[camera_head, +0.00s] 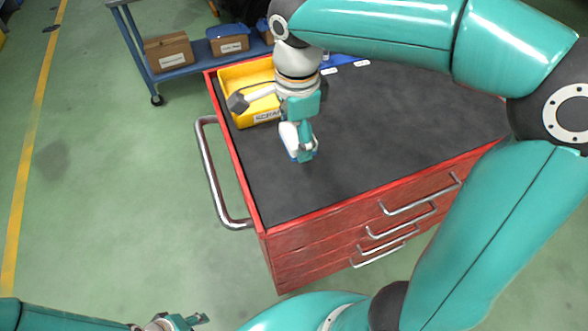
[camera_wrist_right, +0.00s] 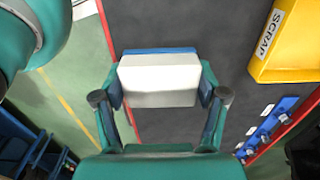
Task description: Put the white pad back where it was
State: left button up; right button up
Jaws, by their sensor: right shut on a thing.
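The white pad (camera_head: 289,136) is in my right gripper (camera_head: 304,148), over the dark top of the red tool cabinet. In the right wrist view the pad (camera_wrist_right: 158,80) is a pale block lying across between the two fingers of the right gripper (camera_wrist_right: 160,88), which is shut on it. A blue strip shows along its far edge; I cannot tell whether it is part of the pad or beneath it. Whether the pad touches the top is unclear. My left gripper (camera_head: 186,321) is low at the bottom edge, away from the cabinet; its jaws are too small to read.
A yellow SCRAP bin (camera_head: 247,76) stands at the cabinet's back left, partly behind my right wrist. A blue rack (camera_wrist_right: 270,128) lies near it. The cabinet top (camera_head: 400,120) is clear in the middle. A blue cart (camera_head: 139,48) holding boxes stands behind.

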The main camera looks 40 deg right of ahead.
aim_at(296, 177)
notch_tip(296, 177, down, 11)
dwell(0.5)
jog(key=shift+f, duration=0.1)
jog(key=o, duration=0.7)
jog(key=shift+b, duration=0.35)
jog(key=shift+c, duration=0.2)
jog(key=o, duration=0.4)
jog(key=shift+o, duration=0.2)
jog(key=shift+r, duration=0.2)
notch_tip(296, 177, up, 12)
jog(key=shift+f+p, duration=0.1)
jog(key=shift+p, duration=0.4)
